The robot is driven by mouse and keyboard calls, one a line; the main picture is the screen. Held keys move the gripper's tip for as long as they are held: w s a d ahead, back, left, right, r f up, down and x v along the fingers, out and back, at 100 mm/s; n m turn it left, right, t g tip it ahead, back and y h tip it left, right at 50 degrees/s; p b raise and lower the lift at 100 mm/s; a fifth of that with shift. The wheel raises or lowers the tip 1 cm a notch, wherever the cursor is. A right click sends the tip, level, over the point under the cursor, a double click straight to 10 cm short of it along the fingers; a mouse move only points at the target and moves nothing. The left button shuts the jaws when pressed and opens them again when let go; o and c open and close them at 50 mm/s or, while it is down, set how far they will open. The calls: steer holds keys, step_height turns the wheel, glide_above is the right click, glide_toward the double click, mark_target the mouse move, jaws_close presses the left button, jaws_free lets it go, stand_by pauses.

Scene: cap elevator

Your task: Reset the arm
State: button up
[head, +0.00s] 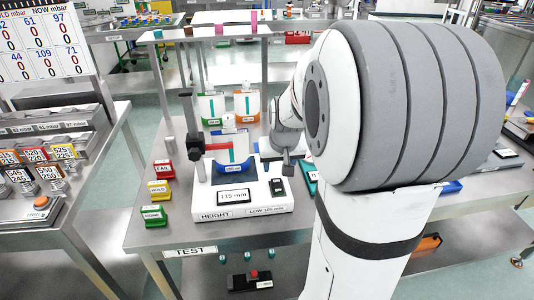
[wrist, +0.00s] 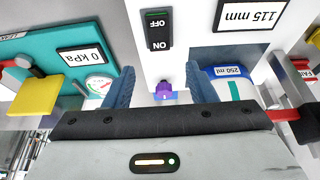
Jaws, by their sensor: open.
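My arm fills the right of the head view, with its large grey-banded joint in front. My gripper shows in the wrist view (wrist: 161,88) with its two blue fingers spread apart. A small purple piece (wrist: 165,88) shows between the fingers; I cannot tell how far below them it is, and nothing looks gripped. In the wrist view the gripper is over the height station, by its black ON/OFF switch (wrist: 158,28) and 115 mm display (wrist: 250,14). In the head view the station's white base (head: 215,213) stands on the table; the arm hides much to its right.
A shelf stands behind.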

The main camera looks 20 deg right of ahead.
steer(key=shift+a, duration=0.1)
steer(key=s+a+r+n+p, duration=0.1)
steer(key=s+a+r+p, duration=0.1)
steer(key=s+a, duration=0.4)
steer(key=s+a+r+n+g+y+p, duration=0.1)
steer(key=s+a+r+n, duration=0.1)
steer(key=s+a+r, duration=0.2)
steer(key=s+a, duration=0.3)
steer(key=s, duration=0.4)
steer(key=shift+a+r+p, duration=0.15)
steer(key=shift+a+p, duration=0.15)
steer(key=shift+p, duration=0.05)
